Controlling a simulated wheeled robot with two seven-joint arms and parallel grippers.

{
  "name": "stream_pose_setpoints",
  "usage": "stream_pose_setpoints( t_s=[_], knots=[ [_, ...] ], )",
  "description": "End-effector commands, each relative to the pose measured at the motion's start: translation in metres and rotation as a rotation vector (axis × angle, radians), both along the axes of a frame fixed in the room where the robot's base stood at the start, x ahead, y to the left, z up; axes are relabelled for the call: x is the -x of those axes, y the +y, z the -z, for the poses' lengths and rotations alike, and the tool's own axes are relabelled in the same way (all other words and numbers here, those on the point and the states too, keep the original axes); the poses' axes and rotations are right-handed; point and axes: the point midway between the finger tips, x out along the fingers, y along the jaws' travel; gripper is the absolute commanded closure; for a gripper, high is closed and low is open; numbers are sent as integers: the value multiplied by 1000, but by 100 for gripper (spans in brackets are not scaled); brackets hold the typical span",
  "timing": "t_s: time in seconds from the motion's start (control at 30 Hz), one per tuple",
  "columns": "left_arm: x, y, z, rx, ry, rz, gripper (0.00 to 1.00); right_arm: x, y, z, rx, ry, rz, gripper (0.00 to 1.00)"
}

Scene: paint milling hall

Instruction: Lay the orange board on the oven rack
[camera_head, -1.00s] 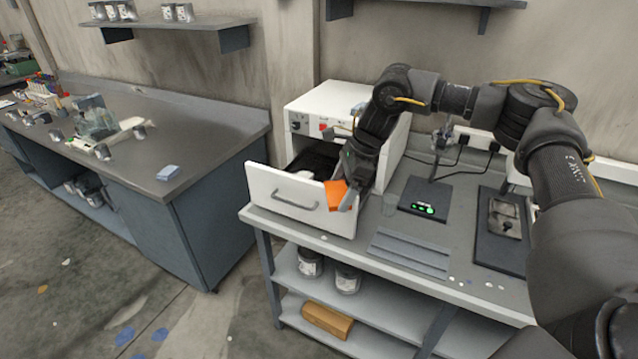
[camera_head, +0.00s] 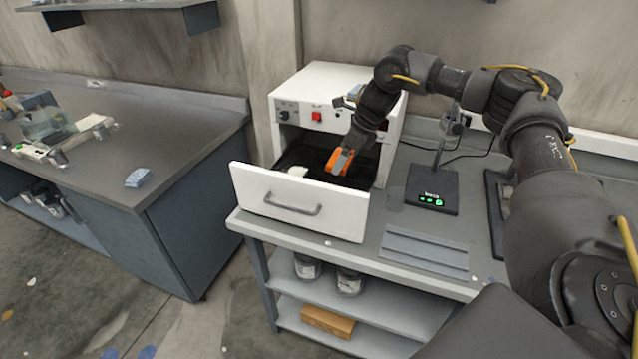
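The white oven (camera_head: 340,88) stands on the bench with its drawer front (camera_head: 298,203) pulled out. The dark rack (camera_head: 312,160) shows inside the open drawer, with a small white item (camera_head: 298,171) on its left part. My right gripper (camera_head: 342,162) reaches down over the drawer from the right and is shut on the orange board (camera_head: 337,164). The board is over the rack, behind the drawer front; I cannot tell whether it touches the rack. My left gripper is out of view.
A black device with green lights (camera_head: 432,190) and a grey ridged plate (camera_head: 424,253) lie right of the drawer. Another bench (camera_head: 150,150) is at left, across a gap.

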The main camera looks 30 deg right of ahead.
Motion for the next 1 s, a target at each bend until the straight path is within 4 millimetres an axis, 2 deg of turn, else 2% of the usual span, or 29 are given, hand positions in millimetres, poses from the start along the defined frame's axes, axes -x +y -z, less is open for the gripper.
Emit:
stream_pose_setpoints(
  t_s=[0.1,0.2,0.33,0.5,0.57,0.8,1.0],
  knots=[
    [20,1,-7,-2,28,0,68,-1,1,17,2,8,-2,33],
    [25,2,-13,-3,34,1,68,-1,1,37,1,10,-2,33],
    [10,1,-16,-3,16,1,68,-1,-1,54,2,7,1,33],
    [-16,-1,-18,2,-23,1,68,-1,-1,61,1,3,3,33],
    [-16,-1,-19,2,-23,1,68,0,-1,64,1,5,2,33],
    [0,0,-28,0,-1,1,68,0,-1,94,2,7,2,33],
    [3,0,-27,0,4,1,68,-1,-1,99,1,3,2,33]
  ],
)
